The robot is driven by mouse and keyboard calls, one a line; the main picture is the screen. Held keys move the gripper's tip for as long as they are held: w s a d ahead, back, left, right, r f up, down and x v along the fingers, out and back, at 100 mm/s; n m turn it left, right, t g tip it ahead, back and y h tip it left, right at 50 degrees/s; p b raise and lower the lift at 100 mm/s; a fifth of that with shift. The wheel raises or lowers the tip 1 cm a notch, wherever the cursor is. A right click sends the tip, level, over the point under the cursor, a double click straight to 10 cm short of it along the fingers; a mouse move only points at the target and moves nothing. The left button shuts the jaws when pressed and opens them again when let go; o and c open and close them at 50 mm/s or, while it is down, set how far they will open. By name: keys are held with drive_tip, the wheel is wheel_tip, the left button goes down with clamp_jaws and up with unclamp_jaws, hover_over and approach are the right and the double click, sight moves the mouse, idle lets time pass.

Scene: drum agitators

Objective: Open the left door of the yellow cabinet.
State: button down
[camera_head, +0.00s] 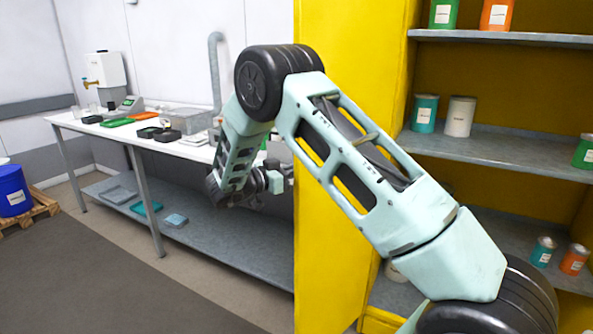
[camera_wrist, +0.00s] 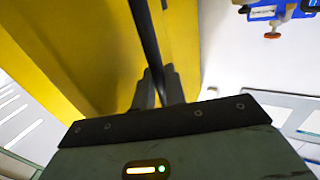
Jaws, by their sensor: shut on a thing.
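The yellow cabinet (camera_head: 480,90) fills the right of the head view, with its shelves open to view. Its left door (camera_head: 335,60) stands swung out toward me, its inner face showing. The door's yellow panel also fills the upper left of the wrist view (camera_wrist: 75,60). My gripper (camera_head: 283,180) is at the door's left edge in the head view, its fingertips hidden behind the door. In the wrist view my gripper (camera_wrist: 160,85) is shut on the dark bar handle (camera_wrist: 144,35) on the door's outer face.
A white workbench (camera_head: 180,148) with trays and lab items stands behind the door at left. A blue drum (camera_head: 14,190) on a wooden pallet is at far left. Cans stand on the cabinet's shelves (camera_head: 500,148). The grey floor (camera_head: 110,280) in front of the bench is clear.

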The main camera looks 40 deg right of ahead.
drive_tip(key=c, duration=1.8)
unclamp_jaws()
drive_tip(key=a+b, duration=0.1)
drive_tip(key=a, duration=0.4)
drive_tip(key=w+a, duration=0.1)
drive_tip(key=a, duration=0.5)
drive_tip(key=w+a+b, duration=0.1)
drive_tip(key=a, duration=0.5)
drive_tip(key=shift+a+b, duration=0.15)
drive_tip(key=shift+b, duration=0.2)
